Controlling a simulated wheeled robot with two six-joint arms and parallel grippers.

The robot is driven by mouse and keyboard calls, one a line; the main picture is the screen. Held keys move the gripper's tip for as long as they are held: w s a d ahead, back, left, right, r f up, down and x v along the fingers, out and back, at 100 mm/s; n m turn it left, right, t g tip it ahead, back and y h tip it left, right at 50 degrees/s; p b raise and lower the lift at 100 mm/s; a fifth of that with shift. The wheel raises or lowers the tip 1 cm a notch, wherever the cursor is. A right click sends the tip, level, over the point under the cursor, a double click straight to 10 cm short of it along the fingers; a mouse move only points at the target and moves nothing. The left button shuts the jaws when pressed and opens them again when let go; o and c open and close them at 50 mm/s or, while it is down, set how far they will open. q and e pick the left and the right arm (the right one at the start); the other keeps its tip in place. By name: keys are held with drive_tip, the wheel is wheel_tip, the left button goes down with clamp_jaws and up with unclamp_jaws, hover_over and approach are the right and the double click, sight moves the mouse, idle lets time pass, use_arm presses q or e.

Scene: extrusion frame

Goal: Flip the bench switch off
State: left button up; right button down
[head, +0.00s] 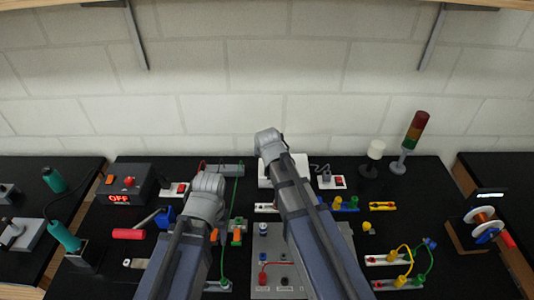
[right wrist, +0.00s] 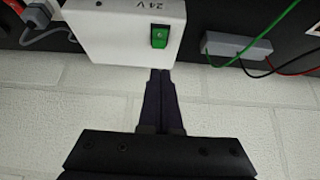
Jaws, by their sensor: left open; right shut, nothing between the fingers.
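In the right wrist view a white box (right wrist: 122,30) marked "24 V" carries a green rocker switch (right wrist: 159,37). I cannot tell for certain that this is the bench switch. My right gripper (right wrist: 160,72) is shut and empty, its fingertips close to the box edge just below the switch in the picture. I cannot tell whether they touch. In the head view the box (head: 264,180) is mostly hidden behind my right arm. My left gripper (head: 208,185) is open above the left-middle of the bench, its fingers mostly hidden by its wrist.
A black unit (head: 125,184) with a red "OFF" display stands at the left. Red switches sit on small white bases left (head: 180,189) and right (head: 333,182). A signal tower (head: 411,140) stands at the back right. A grey strip (right wrist: 237,48) with wires lies beside the box.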

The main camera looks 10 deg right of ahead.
use_arm(q)
wheel_tip(320, 180, up, 4)
drive_tip(key=p, duration=0.3)
drive_tip(key=shift+r, duration=0.25)
use_arm(e)
drive_tip(key=s+r, duration=0.4)
drive_tip(key=shift+s+a+r, duration=0.25)
drive_tip(key=shift+a, duration=0.15)
use_arm(q)
wheel_tip(320, 180, down, 8)
drive_tip(key=b, duration=0.8)
drive_tip(key=shift+f, duration=0.15)
use_arm(e)
drive_tip(key=s+a+f+n+g, duration=0.2)
drive_tip(key=s+f, duration=0.2)
drive_tip(key=s, duration=0.2)
drive_tip(key=s+a+f+n+g, duration=0.2)
drive_tip(key=s+a+f, duration=0.1)
drive_tip(key=s, duration=0.4)
drive_tip(key=s+a+f+n+g, duration=0.1)
drive_tip(key=s+a+f+g, duration=0.1)
drive_tip(key=s, duration=0.5)
drive_tip(key=shift+s+a+f+n+g, duration=0.15)
drive_tip(key=shift+a+f+n, duration=0.1)
drive_tip(key=shift+f, duration=0.45)
drive_tip(key=shift+w+a+f+n+g, duration=0.15)
drive_tip(key=shift+a+f, duration=0.1)
drive_tip(key=shift+f, duration=0.45)
drive_tip(key=shift+s, duration=0.3)
